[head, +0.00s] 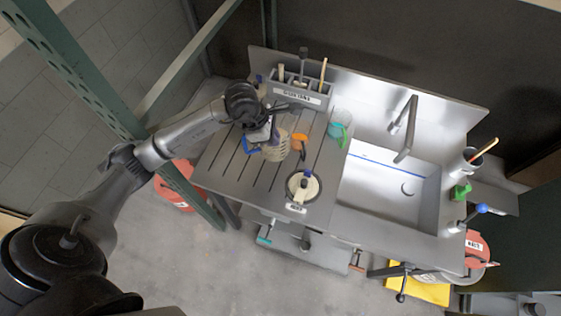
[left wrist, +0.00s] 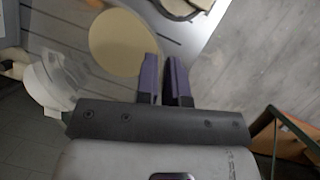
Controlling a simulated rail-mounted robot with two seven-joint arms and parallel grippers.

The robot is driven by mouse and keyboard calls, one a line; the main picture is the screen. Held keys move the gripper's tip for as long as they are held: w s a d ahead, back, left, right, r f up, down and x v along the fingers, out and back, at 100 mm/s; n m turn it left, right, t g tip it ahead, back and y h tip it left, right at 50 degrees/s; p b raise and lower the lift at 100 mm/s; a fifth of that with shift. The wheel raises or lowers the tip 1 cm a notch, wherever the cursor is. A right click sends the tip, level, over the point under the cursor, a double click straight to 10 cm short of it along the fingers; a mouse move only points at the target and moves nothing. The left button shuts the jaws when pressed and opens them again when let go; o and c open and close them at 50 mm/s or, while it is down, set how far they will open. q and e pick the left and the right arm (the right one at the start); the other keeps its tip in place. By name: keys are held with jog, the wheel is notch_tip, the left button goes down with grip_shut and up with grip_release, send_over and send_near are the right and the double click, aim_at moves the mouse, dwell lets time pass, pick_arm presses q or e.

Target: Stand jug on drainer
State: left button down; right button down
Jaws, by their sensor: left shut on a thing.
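A beige ribbed jug (head: 277,147) is over the grey grooved drainer (head: 228,166) left of the sink. My left gripper (head: 258,143) is at the jug's left side and shut on it. In the left wrist view, the dark purple fingers (left wrist: 164,62) are close together, with a round beige surface, seemingly the jug (left wrist: 122,42), just beside their tips. The exact grip point is hidden, and I cannot tell whether the jug touches the drainer. My right gripper is not in view.
An orange object (head: 299,143) and a teal jug with a green handle (head: 338,131) stand right of it. A round labelled pot (head: 302,186) sits at the drainer's front edge. A labelled tool rack (head: 300,92) stands behind. The drainer's left part is clear; the sink (head: 385,190) lies right.

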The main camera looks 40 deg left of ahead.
aim_at(273, 161)
pick_arm(q)
notch_tip(273, 161, down, 10)
jog(key=shift+r+p, duration=0.15)
jog(key=shift+p, duration=0.35)
jog(key=shift+a, duration=0.1)
jog(key=c, duration=1.2)
grip_release()
